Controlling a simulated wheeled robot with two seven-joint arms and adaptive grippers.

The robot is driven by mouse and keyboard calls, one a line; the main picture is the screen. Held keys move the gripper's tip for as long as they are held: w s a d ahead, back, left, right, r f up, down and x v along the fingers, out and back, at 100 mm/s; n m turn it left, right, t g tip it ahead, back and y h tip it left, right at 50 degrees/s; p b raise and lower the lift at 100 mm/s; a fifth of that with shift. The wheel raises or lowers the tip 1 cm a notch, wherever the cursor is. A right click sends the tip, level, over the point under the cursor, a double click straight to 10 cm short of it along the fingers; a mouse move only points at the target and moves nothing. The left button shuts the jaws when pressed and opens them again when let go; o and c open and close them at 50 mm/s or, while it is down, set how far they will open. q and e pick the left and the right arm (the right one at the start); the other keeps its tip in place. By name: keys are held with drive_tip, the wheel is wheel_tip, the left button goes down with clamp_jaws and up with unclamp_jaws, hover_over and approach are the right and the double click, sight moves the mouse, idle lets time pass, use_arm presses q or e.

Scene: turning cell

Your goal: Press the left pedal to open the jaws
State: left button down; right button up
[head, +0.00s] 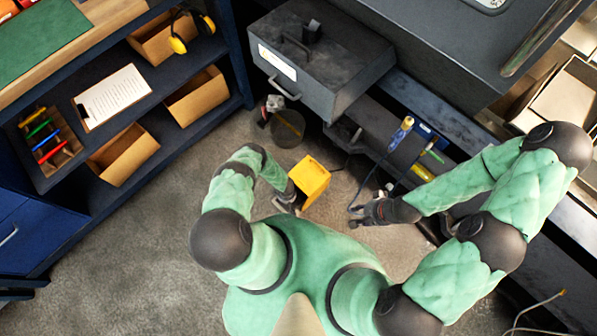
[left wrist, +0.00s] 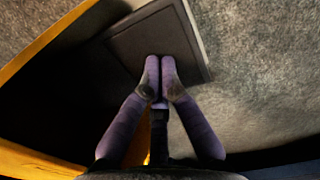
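A yellow pedal housing (head: 310,176) stands on the floor in the middle of the head view. In the left wrist view its yellow edge (left wrist: 50,45) runs along the left, with a dark opening inside. A dark square pedal plate (left wrist: 150,38) with a paler edge lies at the top there. My left gripper (left wrist: 160,62) is shut and empty, its fingertips together over the plate; I cannot tell whether they touch it. In the head view my left arm mostly hides this gripper beside the housing. My right gripper (head: 354,216) is open and empty, right of the housing.
A dark shelf unit (head: 170,85) with cardboard bins and a clipboard stands at the left. The dark grey machine (head: 320,55) fills the back and right, with several tools on its ledge. A cable (head: 352,190) runs near the right gripper. The floor at lower left is clear.

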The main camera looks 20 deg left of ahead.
use_arm(q)
drive_tip(key=shift+s+r+p, duration=0.1)
drive_tip(key=shift+s+p, duration=0.25)
drive_tip(key=shift+p, duration=0.7)
drive_tip(key=r+p, duration=0.4)
drive_tip(key=r, duration=0.1)
drive_tip(key=shift+w+r, duration=0.2)
drive_tip(key=shift+r, duration=0.05)
use_arm(e)
drive_tip(key=r, duration=0.5)
drive_tip(key=shift+w+a, duration=0.2)
drive_tip(key=shift+w, duration=0.2)
drive_tip(key=shift+s, duration=0.1)
